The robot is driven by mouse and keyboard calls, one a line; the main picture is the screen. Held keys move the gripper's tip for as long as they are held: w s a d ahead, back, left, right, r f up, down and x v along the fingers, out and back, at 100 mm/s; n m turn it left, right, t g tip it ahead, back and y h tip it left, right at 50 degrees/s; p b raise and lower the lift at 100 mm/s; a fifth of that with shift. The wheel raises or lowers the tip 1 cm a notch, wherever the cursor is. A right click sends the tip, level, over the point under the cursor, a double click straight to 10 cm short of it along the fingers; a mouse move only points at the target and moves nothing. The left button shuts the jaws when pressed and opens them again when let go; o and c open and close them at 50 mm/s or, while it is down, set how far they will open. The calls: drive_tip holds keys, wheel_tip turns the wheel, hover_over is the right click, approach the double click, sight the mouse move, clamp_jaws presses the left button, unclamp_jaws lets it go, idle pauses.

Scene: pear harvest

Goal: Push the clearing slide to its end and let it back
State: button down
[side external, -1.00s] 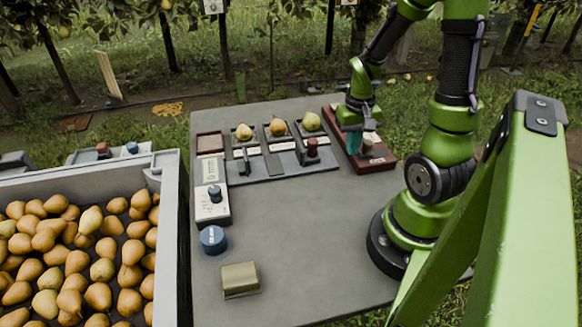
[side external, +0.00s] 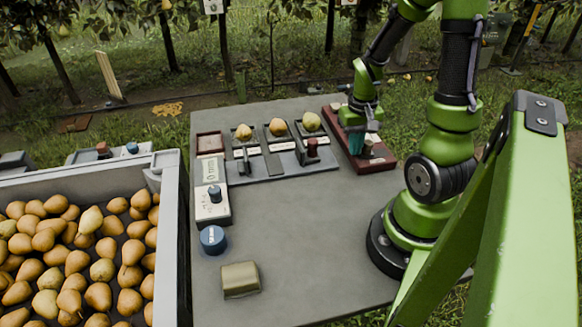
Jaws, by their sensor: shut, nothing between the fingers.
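A dark red base (side external: 382,163) at the right of the grey table carries a small upright knob (side external: 368,149), which I take to be the clearing slide's handle. My gripper (side external: 356,150) points down over this base with its teal fingers shut and empty. The fingers are just left of the knob; I cannot tell whether they touch it. The arm and fingers hide part of the base, so the slide's travel is not clear.
A grey rack (side external: 268,165) left of the gripper holds three pears and a brown knob (side external: 312,148). A dial box (side external: 212,205), a blue round piece (side external: 213,240) and a tan block (side external: 240,279) stand front left. A pear crate (side external: 170,230) borders the table. The table's middle is clear.

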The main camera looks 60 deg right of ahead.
sight(369, 142)
drive_tip(key=shift+s+d, duration=1.35)
idle(0.8)
drive_tip(key=shift+w, duration=0.1)
idle(0.7)
drive_tip(key=shift+w+a, duration=1.7)
drive_tip(key=shift+a, duration=0.05)
wheel_tip(369, 142, up, 8)
idle(0.8)
drive_tip(key=w+a+r+n+t+y, duration=0.1)
drive_tip(key=a+r+n+t, duration=0.1)
drive_tip(key=a+r, duration=0.4)
drive_tip(key=w+a+r+n+t+y, duration=0.1)
drive_tip(key=a+r+n+t, duration=0.2)
drive_tip(key=a, duration=1.1)
wheel_tip(369, 142, up, 3)
drive_tip(key=shift+w+t, duration=0.35)
drive_tip(key=shift+t, duration=0.75)
